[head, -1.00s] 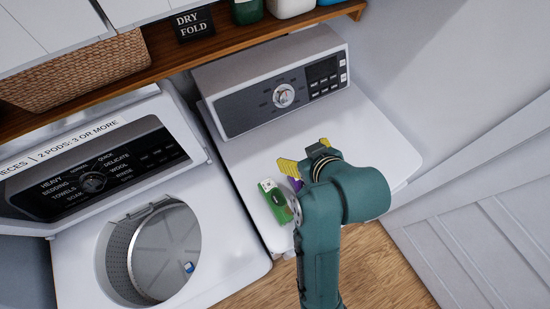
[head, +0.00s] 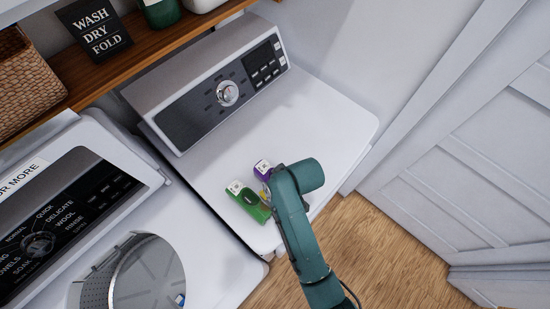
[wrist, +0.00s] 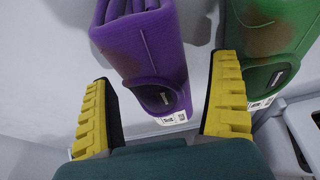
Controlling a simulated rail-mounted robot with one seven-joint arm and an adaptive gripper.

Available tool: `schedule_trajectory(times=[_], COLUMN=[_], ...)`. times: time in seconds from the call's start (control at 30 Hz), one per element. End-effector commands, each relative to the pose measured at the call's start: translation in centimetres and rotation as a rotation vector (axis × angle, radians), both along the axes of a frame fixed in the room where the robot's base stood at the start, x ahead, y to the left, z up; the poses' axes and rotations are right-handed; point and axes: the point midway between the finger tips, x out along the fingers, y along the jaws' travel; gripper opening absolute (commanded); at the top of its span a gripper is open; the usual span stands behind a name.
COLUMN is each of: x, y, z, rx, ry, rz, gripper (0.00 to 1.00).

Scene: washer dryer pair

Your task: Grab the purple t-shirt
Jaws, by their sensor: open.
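The purple t-shirt (head: 262,169) is folded into a bundle with a small white tag and lies on top of the dryer (head: 320,120). In the wrist view the purple t-shirt (wrist: 140,45) shows between the two yellow fingers, with a narrow gap on each side. My gripper (wrist: 165,70) is open and holds nothing; I cannot tell how far the shirt reaches in depth between the fingers. In the head view my arm hides most of the gripper and part of the shirt.
A folded green garment (head: 250,203) lies to the left of the purple shirt; in the wrist view it (wrist: 272,45) sits just beyond the right finger. The washer (head: 205,250) stands at left, its drum open. The dryer's control panel (head: 215,95) rises behind. The dryer top's right side is clear.

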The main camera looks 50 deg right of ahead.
Motion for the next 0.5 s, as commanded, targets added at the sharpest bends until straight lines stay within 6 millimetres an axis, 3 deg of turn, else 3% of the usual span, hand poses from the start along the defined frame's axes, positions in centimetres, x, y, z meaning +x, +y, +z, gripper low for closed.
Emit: schedule_trajectory(times=[0.13, 0.4, 0.5], x=[0.8, 0.9, 0.9], y=[-0.2, -0.2, -0.2], z=[-2.2, -2.6, -2.6], rx=[0.0, -0.001, -0.001], ry=[0.0, -0.001, -0.001], rz=[0.0, 0.0, 0.0], gripper=[0.91, 0.9, 0.71])
